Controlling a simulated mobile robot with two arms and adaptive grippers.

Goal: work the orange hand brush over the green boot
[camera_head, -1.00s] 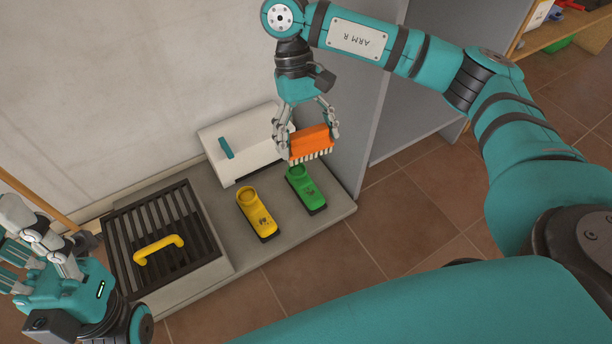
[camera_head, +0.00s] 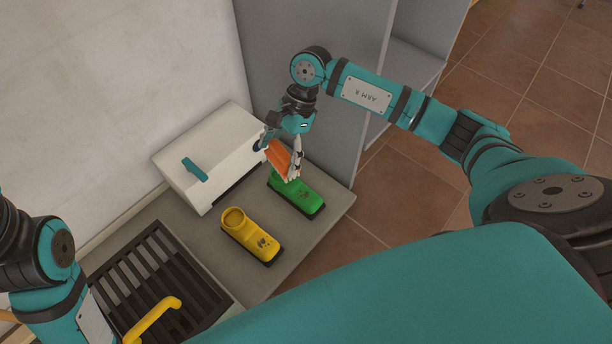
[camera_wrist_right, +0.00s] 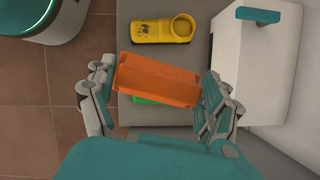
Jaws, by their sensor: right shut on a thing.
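The orange hand brush (camera_head: 279,159) is held in my right gripper (camera_head: 281,152), tilted above the open top end of the green boot (camera_head: 302,197). In the right wrist view the orange brush (camera_wrist_right: 158,80) lies between the fingers of my right gripper (camera_wrist_right: 158,88), and only a sliver of the green boot (camera_wrist_right: 145,100) shows behind it. The brush hides the boot's top end; I cannot tell whether the bristles touch it.
A grey cabinet panel (camera_head: 345,110) rises behind the right arm.

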